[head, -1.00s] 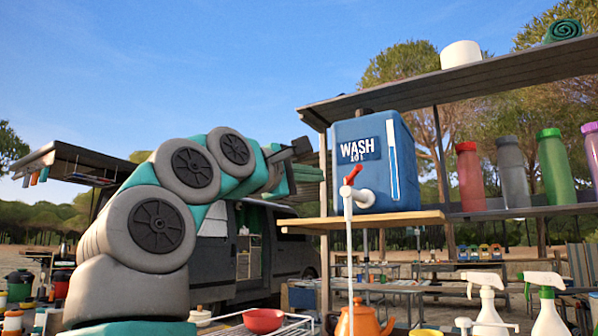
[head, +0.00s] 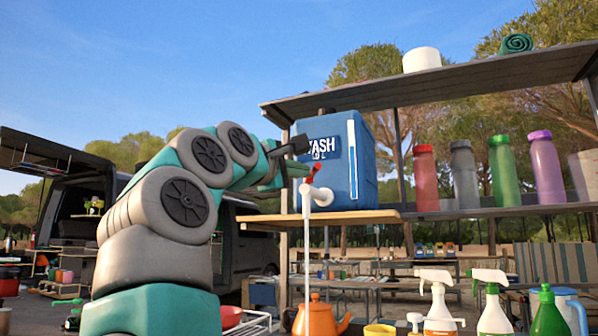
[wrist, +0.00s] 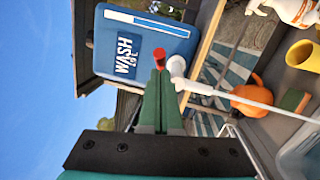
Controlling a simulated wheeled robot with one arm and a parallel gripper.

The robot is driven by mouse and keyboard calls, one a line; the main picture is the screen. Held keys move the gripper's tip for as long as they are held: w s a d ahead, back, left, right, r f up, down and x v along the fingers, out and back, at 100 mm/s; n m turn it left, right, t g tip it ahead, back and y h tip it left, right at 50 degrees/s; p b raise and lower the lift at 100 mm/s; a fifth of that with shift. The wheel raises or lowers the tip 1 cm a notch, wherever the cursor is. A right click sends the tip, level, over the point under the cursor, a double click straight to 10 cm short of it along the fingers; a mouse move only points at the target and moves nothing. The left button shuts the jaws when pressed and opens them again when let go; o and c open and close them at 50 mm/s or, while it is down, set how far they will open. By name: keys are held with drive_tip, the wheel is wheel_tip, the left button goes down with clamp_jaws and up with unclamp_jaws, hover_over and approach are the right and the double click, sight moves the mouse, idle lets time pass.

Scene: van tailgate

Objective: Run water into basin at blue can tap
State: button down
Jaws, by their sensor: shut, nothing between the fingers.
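The blue water can (head: 365,160) marked WASH stands on a wooden shelf. Its white tap (head: 318,194) has a red lever (head: 315,170) tilted up. The can (wrist: 140,42), the tap (wrist: 176,68) and the red lever (wrist: 159,57) also show in the wrist view. A thin pale stream (head: 306,260) like water drops straight down from the spout. My gripper (head: 305,170) is shut and empty beside the lever; I cannot tell whether it touches. Its green fingers (wrist: 160,76) point at the lever in the wrist view. A pale grey tub (wrist: 290,150), perhaps the basin, is cut off at the edge.
The wooden shelf (head: 350,217) runs below the can, and a roof board (head: 440,82) is above it. Bottles (head: 426,180) stand to the right. An orange kettle (head: 320,316), a yellow cup (head: 379,330) and spray bottles (head: 495,305) are below. A dark van (head: 240,245) stands behind.

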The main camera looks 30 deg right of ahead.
drive_tip(key=shift+s+d, duration=0.1)
drive_tip(key=shift+s+d+n+t+y+b, duration=0.1)
drive_tip(key=shift+n+t+y+b, duration=0.2)
drive_tip(key=shift+t+b, duration=0.1)
drive_tip(key=shift+s+d+n+t+y+b, duration=0.2)
drive_tip(key=shift+n+t+y+b, duration=0.15)
drive_tip(key=shift+t, duration=0.25)
drive_tip(key=shift+s+d+f+n+t+y+b, duration=0.1)
drive_tip(key=shift+s+d+n+t+y+b, duration=0.1)
drive_tip(key=shift+d+n+t+y+b, duration=0.4)
drive_tip(key=d+n+t+y, duration=0.1)
drive_tip(key=n+t+y, duration=0.1)
drive_tip(key=y, duration=0.2)
drive_tip(key=d+n+t+y+p, duration=0.1)
drive_tip(key=d+n+t+y, duration=0.1)
drive_tip(key=n+y, duration=0.1)
drive_tip(key=d+n+t+y+p, duration=0.1)
drive_tip(key=d+n+t+y, duration=0.1)
drive_tip(key=y, duration=0.3)
drive_tip(key=shift+s+d+r+n, duration=0.1)
drive_tip(key=shift+s+r+n, duration=0.15)
drive_tip(key=shift+n, duration=0.3)
drive_tip(key=shift+d+f+y+p, duration=0.1)
drive_tip(key=shift+y+p, duration=0.2)
drive_tip(key=shift+y, duration=0.25)
drive_tip(key=shift+f, duration=0.1)
